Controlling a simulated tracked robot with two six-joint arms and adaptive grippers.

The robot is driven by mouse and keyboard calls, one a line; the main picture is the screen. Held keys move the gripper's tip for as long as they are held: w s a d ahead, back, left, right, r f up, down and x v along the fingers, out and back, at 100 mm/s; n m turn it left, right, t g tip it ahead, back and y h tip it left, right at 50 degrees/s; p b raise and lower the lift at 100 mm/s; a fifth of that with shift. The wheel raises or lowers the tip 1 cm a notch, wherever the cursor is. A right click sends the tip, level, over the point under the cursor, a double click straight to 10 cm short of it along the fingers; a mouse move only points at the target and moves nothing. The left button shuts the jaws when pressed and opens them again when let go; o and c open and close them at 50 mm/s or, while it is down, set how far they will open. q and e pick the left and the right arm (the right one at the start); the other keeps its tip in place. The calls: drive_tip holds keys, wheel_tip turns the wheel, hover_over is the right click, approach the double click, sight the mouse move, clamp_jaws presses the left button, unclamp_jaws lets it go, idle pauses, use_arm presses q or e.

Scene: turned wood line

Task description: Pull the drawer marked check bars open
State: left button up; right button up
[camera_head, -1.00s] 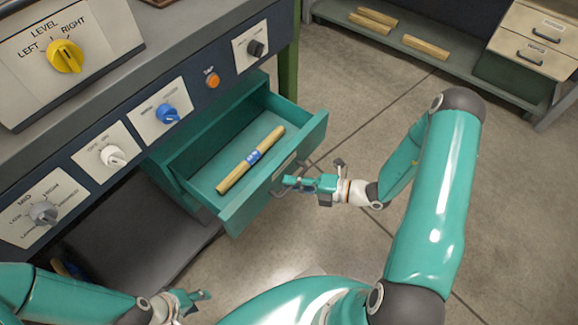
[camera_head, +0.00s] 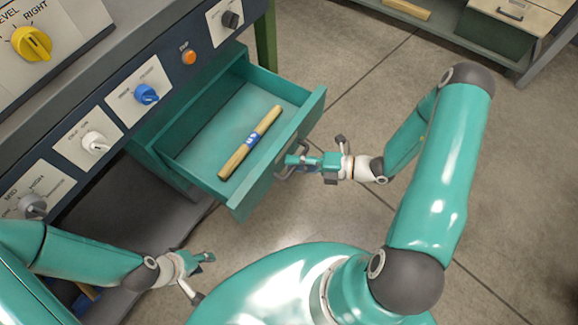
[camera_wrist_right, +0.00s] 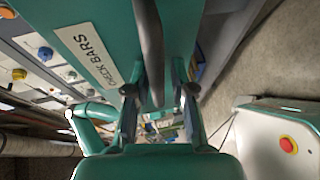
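The check bars drawer (camera_head: 283,165) stands pulled well out of the bench, with its teal inside showing. Its label "CHECK BARS" (camera_wrist_right: 88,54) reads in the right wrist view. A wooden bar with a blue band (camera_head: 250,143) lies inside it. My right gripper (camera_head: 294,162) is at the dark handle on the drawer's front. In the right wrist view the handle (camera_wrist_right: 150,45) runs between the fingers of my right gripper (camera_wrist_right: 157,90); the exact contact is hard to see. My left gripper (camera_head: 202,277) is open and empty, low in front of the bench.
The bench panel carries a blue knob (camera_head: 147,94), a white knob (camera_head: 95,142) and an orange button (camera_head: 189,57). A low shelf unit with small drawers (camera_head: 512,18) stands at the top right. Floor (camera_head: 390,90) is clear between it and the open drawer.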

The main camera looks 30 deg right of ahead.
drive_tip(key=shift+r, duration=0.1)
idle(0.3)
drive_tip(key=v, duration=1.2)
idle(0.3)
